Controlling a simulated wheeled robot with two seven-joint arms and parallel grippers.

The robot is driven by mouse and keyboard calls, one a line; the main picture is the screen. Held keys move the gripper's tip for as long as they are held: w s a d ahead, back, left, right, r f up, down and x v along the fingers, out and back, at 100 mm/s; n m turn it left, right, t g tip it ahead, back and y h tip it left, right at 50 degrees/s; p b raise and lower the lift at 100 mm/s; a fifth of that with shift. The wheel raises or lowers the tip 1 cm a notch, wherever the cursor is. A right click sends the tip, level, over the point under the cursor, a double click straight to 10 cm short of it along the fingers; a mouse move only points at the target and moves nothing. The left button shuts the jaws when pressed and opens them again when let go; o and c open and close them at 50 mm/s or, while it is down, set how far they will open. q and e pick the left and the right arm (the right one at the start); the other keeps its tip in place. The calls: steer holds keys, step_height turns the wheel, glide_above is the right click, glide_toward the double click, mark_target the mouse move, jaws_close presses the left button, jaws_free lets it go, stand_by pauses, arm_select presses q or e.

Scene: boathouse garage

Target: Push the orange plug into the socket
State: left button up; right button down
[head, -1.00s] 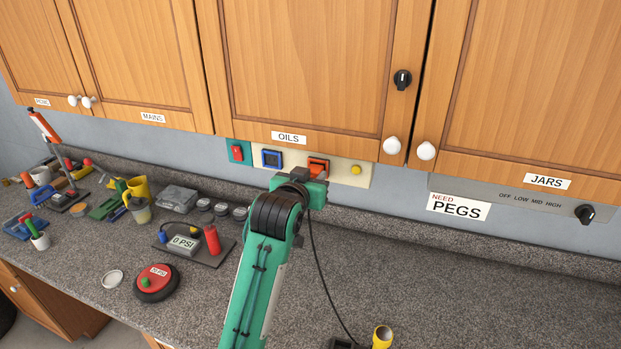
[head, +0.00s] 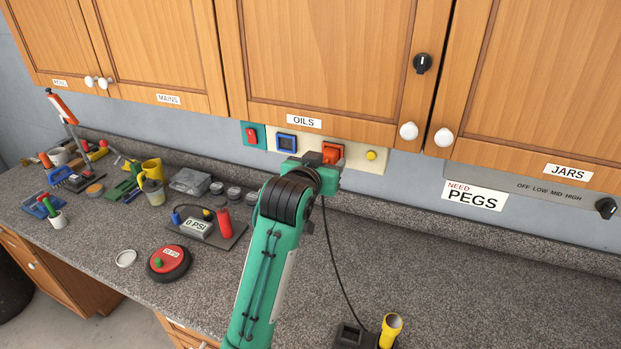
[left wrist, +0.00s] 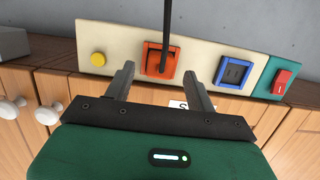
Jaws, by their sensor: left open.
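The orange plug (head: 331,151) is at the cream panel under the cabinets, with a black cable hanging from it. In the left wrist view the orange plug (left wrist: 153,61) shows within an orange square outline, so plug and socket are hard to tell apart. How deep it sits I cannot tell. My left gripper (head: 327,166) is just in front of it. In the left wrist view my left gripper (left wrist: 160,68) is open, its fingers apart on either side of the orange square, with nothing seen held. My right gripper is not in view.
A blue socket (head: 287,143), a red switch (head: 251,135) on a teal plate and a yellow button (head: 371,155) flank it. Cabinets hang above. The bench holds a gauge (head: 197,226), a red disc (head: 168,262) and a yellow torch (head: 390,330). The bench right of my arm is mostly clear.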

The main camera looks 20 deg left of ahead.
arm_select(q)
steer(key=s+r+b, duration=0.2)
steer(key=s+b, duration=0.1)
steer(key=s, duration=0.8)
steer(key=shift+s+a+r+b, duration=0.15)
steer(key=shift+s+a+b, duration=0.05)
steer(key=shift+s+b, duration=0.2)
